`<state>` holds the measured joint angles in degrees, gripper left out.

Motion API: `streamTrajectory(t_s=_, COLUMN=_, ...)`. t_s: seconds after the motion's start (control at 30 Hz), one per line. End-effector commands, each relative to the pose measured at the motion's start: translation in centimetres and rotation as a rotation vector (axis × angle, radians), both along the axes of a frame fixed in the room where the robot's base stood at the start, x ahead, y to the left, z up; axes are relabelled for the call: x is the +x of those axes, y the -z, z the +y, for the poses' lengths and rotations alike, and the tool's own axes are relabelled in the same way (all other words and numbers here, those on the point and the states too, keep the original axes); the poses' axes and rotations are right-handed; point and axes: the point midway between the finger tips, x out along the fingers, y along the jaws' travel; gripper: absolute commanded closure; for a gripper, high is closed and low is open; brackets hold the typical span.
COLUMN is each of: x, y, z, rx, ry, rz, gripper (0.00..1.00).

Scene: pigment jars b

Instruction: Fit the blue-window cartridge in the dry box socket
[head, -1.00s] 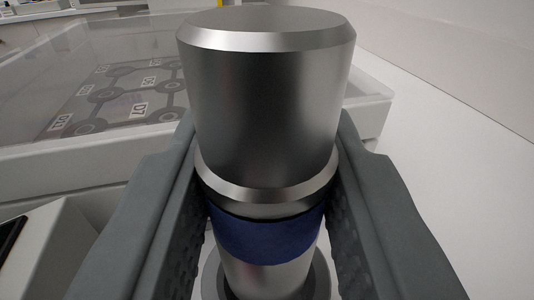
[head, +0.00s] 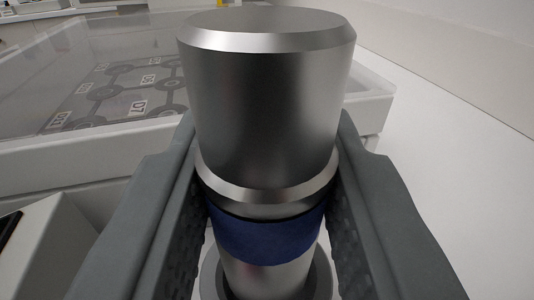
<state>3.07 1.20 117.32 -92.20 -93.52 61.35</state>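The cartridge (head: 265,110) is a metal cylinder with a wide bevelled top and a dark blue band (head: 268,238) lower down. It stands upright in the middle of the head view. My gripper (head: 268,215) is shut on it, with one grey finger on each side near the collar and blue band. Below the band, the metal lower part meets a round grey ring (head: 320,278), which looks like the socket's rim. The cartridge hides most of this ring, and I cannot tell how deep the lower end sits in it.
A white tray-like box with a clear cover (head: 60,155) stands behind to the left, with a dark numbered plate (head: 120,95) inside. A pale block with a dark panel (head: 40,235) is at the lower left. The white surface at right (head: 450,180) is bare.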

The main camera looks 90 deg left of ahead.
Motion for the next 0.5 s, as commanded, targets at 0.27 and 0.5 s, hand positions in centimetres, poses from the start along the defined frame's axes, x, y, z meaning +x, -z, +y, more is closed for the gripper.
streamTrajectory(t_s=0.27, x=0.01, y=0.59, z=0.00, rx=0.000, ry=0.000, rz=0.000, gripper=0.94)
streamTrajectory(t_s=0.5, x=0.00, y=1.08, z=0.00, rx=0.000, ry=0.000, rz=0.001, gripper=0.94)
